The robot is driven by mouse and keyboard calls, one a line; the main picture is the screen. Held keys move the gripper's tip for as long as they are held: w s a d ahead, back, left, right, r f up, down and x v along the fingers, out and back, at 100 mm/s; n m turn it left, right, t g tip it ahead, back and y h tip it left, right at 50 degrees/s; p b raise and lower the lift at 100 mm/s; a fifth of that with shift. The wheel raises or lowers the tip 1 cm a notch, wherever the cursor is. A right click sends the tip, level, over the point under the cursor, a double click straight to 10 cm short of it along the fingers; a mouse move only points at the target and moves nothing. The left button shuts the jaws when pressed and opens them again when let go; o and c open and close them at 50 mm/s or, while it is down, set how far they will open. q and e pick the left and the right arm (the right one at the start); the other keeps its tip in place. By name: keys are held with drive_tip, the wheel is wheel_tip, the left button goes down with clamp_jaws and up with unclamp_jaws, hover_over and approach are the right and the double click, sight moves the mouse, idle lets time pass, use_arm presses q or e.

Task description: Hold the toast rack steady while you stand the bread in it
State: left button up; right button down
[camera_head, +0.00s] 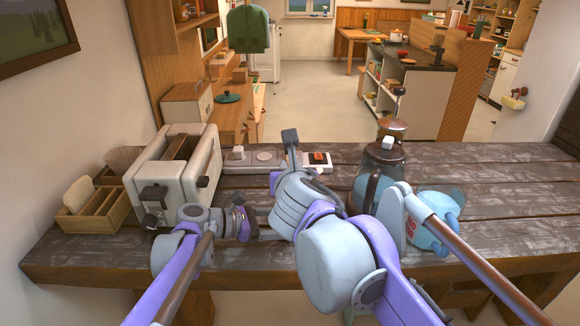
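A wooden box with dividers (103,221) stands at the table's left end; I cannot tell whether it is the toast rack. A pale slice-shaped piece (78,195) stands upright in it, possibly bread. No other clear rack shows. My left gripper (241,217) is low over the table, right of the toaster, partly hidden by its own links. My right gripper (290,139) points away toward the table's far side, mostly hidden behind its wrist. I cannot see whether either is open, or anything held.
A cream toaster (207,166) stands between the box and my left gripper. A small white-and-orange item (318,158) lies at the back. A glass coffee press (384,158) and a blue pot (437,208) stand right.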

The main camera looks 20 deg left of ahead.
idle(0.5)
drive_tip(key=w+d+f+m+h, duration=0.2)
drive_tip(key=d+f, duration=0.3)
drive_tip(key=f, duration=0.2)
drive_tip(key=shift+d+f+t, duration=0.15)
drive_tip(key=shift+f+t, duration=0.15)
idle(0.6)
drive_tip(key=c, duration=0.8)
unclamp_jaws()
drive_tip(key=shift+r, duration=0.1)
